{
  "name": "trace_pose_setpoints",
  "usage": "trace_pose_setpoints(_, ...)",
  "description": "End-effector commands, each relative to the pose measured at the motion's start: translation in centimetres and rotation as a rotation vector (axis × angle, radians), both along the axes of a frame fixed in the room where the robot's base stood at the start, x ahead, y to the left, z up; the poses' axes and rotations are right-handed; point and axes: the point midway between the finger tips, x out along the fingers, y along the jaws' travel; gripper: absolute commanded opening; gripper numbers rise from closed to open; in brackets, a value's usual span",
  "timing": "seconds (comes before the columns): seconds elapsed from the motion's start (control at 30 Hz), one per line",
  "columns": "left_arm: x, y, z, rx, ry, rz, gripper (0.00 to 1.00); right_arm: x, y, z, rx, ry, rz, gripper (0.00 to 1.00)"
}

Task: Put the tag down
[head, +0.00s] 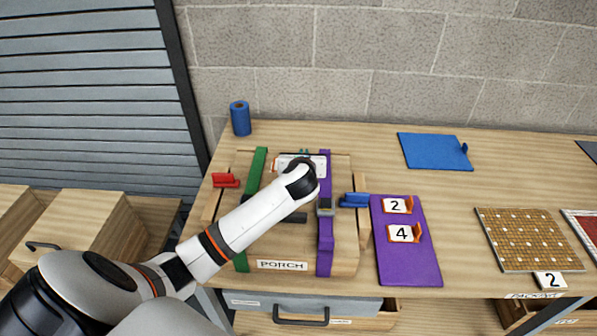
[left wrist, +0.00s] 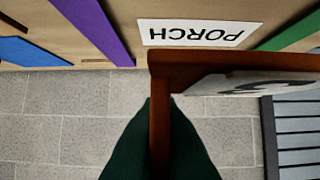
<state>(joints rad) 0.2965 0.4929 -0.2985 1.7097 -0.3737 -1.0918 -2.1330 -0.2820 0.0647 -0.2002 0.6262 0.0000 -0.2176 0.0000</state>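In the left wrist view the tag (left wrist: 250,86) shows close up and nearly edge-on, with a white face, part of a black mark and a brown-orange fin. My left gripper (left wrist: 160,135) has dark green fingers on both sides of that fin and is shut on it. In the head view my left arm reaches over the far part of the PORCH board (head: 342,255) and hides most of the gripper; teal fingertips (head: 303,153) peek out beside a white, orange-edged piece. Whether the tag touches anything below cannot be told. My right gripper is not in view.
A green bar (head: 257,163) and a purple bar (head: 325,245) run along the board. Red (head: 226,180) and blue (head: 354,200) pieces flank it. A purple mat (head: 410,268) holds tags 2 and 4. A blue panel (head: 430,150) lies at the back; a blue roll (head: 240,118) stands left.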

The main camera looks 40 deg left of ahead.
Motion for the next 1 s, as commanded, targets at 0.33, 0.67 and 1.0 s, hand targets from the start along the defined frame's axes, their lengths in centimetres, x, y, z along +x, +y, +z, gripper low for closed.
trace_pose_setpoints(0.33, 0.0, 0.0, -4.4, 0.0, 0.003, 0.001, 0.0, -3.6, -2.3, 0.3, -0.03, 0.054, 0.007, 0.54)
trace_pose_setpoints(0.67, 0.0, 0.0, -6.4, 0.0, -0.002, -0.001, 0.0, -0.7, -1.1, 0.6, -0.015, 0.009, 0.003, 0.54)
trace_pose_setpoints(1.0, 0.0, 0.0, -6.6, 0.0, -0.002, -0.001, 0.24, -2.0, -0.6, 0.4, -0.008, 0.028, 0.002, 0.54)
